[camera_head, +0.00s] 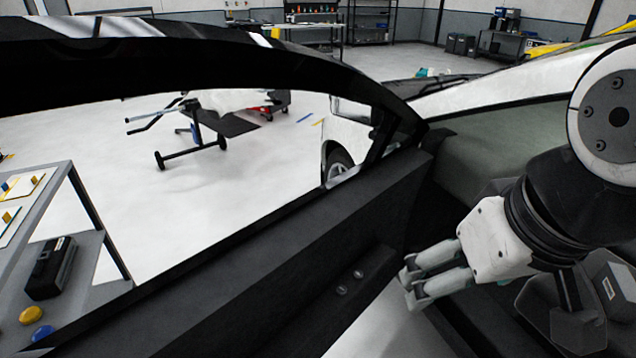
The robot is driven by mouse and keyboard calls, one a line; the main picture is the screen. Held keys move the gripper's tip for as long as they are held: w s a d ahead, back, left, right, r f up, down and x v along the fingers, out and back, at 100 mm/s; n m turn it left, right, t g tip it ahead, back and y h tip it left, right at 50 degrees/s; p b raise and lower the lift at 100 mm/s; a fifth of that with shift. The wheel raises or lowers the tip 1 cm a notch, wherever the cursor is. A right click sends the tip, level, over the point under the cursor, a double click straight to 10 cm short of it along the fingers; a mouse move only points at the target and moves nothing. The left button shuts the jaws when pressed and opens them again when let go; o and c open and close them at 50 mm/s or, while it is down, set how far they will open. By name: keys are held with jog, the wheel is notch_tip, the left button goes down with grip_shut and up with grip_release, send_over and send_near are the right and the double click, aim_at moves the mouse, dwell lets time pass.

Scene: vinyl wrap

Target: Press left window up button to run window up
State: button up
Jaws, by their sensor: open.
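The dark inner door panel (305,262) of a car runs diagonally across the view, with its window frame above it. Which one is the left window up button I cannot tell. My gripper (408,287) is open and empty. Its fingertips point left toward the buttons, a short way to their right. They appear apart from the buttons and the panel. No glass can be made out in the window opening.
The windscreen and dashboard (480,165) lie to the right, close to my arm. A workbench (78,262) with a dark case (50,268) and yellow and blue round items stands outside at left. A stand (190,150) is on the open white floor beyond.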

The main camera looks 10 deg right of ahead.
jog(key=shift+a, duration=0.1)
grip_shut()
dwell(1.4)
